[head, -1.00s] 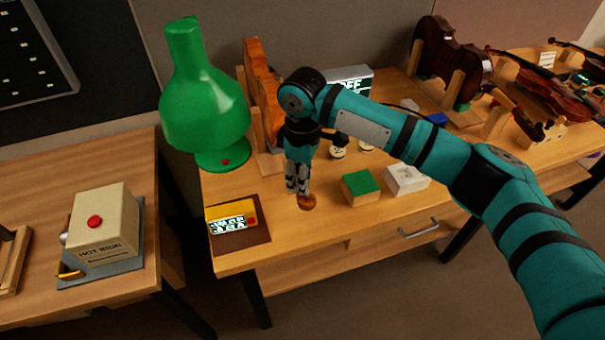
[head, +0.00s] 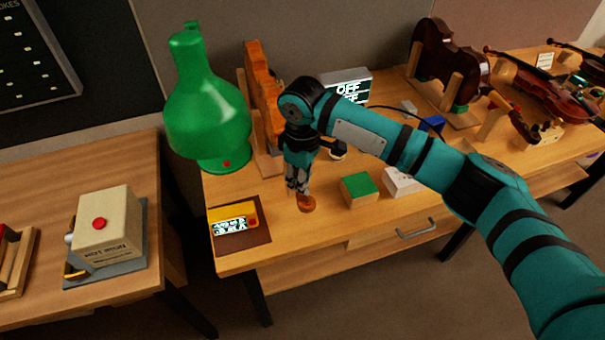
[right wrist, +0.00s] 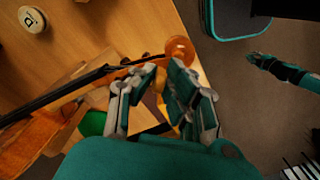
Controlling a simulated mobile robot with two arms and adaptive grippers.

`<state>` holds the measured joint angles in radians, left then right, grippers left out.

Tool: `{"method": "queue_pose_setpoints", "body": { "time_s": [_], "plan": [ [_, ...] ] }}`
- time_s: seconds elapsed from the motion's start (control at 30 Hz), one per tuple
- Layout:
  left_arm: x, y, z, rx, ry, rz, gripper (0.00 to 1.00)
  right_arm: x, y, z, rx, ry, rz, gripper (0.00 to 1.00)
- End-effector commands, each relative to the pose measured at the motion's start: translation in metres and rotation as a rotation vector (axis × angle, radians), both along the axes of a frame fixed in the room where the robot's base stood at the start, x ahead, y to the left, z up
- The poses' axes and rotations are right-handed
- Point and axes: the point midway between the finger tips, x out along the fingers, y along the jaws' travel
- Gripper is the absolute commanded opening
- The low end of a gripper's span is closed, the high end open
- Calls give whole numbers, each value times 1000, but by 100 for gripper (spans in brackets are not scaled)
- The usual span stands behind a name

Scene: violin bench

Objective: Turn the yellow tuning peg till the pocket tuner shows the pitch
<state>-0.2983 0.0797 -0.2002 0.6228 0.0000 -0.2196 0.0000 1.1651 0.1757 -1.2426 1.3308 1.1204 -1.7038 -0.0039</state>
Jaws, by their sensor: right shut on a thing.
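My right gripper (head: 303,187) points down over the near edge of the bench, beside the orange-brown scroll (head: 306,203) of a violin. In the right wrist view, its fingers (right wrist: 160,78) close in just below the scroll (right wrist: 180,48), shut on the yellow tuning peg, which the fingers mostly hide. The violin's dark fingerboard (right wrist: 58,92) runs left from there. The yellow pocket tuner (head: 232,217) lies on a brown mat (head: 257,236); its display is lit but too blurred to read. What seems to be my left gripper (right wrist: 255,60) shows small in the right wrist view; its fingers are unclear.
A green-topped block (head: 360,188), a white block (head: 402,181) and a box with a lit "OFF" display (head: 350,90) are nearby. More violins (head: 450,62) stand at right. A hot iron box (head: 108,225) sits on the left bench.

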Motion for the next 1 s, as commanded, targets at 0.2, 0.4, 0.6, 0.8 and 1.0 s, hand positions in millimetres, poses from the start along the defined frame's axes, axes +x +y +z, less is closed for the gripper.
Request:
{"method": "queue_pose_setpoints", "body": {
  "time_s": [0.2, 0.4, 0.6, 0.8, 1.0],
  "plan": [
    [-2, 0, -1, 1, 4, 0, 0, 1, 0, 1, 1, -3, -1, 0],
    [-3, 0, -1, 1, 6, 0, 0, 1, 0, 1, 0, -2, 0, 33],
    [-4, 1, -1, 1, 7, 0, 0, 0, 0, 0, 0, -1, 0, 33],
    [-5, 2, -1, 3, 8, 1, 0, 1, 0, 14, 2, -3, 0, 33],
    [-4, 1, -1, 1, 6, 0, 0, 1, 1, 54, 3, -4, 1, 33]
  ]
}}
